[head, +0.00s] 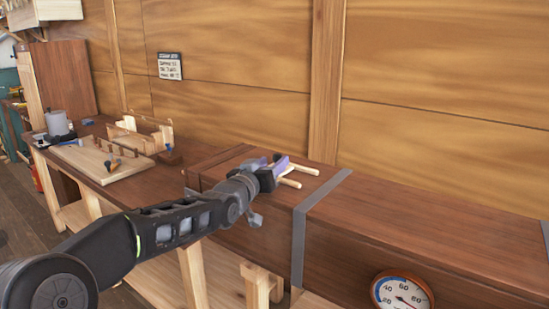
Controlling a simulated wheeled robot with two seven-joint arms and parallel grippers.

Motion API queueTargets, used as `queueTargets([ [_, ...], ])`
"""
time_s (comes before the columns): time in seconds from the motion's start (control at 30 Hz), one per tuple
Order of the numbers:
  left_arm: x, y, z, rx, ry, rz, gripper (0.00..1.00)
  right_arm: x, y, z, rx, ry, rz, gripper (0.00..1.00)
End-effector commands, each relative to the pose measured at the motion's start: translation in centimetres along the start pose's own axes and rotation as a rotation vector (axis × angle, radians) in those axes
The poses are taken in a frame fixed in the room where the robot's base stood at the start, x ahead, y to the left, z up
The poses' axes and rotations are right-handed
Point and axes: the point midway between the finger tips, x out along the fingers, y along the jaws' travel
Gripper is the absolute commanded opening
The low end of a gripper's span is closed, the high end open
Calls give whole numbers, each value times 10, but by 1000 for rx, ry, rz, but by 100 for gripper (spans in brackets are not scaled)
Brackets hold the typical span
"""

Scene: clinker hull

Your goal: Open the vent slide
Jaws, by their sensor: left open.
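A long dark wooden box (400,215) with grey metal bands lies along the bench by the wall. Two short pale wooden strips (291,183) show on its top near the left end, side by side. They look like part of the vent slide, but the gripper covers much of that spot, so I cannot tell how the slide stands. My left gripper (277,168), with purple on its fingers, is open just above the box top, right at the pale strips. I cannot tell whether it touches them. My right gripper is not in view.
A round dial gauge (402,293) sits on the box front at the lower right. A pale board (98,160), a wooden rack (140,133) and a grey pot (58,124) are on the bench to the left. A plank wall (430,80) with a small sign (169,66) stands behind.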

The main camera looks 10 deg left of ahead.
Motion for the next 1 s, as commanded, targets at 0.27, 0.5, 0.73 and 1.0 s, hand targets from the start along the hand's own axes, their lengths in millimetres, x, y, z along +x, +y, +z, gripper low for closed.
queueTargets([
  [0.27,20,0,0,1,0,0,48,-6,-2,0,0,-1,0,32],
  [0.5,19,0,0,1,0,0,45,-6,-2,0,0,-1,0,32],
  [0.73,19,0,0,1,0,0,26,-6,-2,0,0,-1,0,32],
  [1.0,19,0,0,1,0,0,4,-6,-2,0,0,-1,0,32],
])
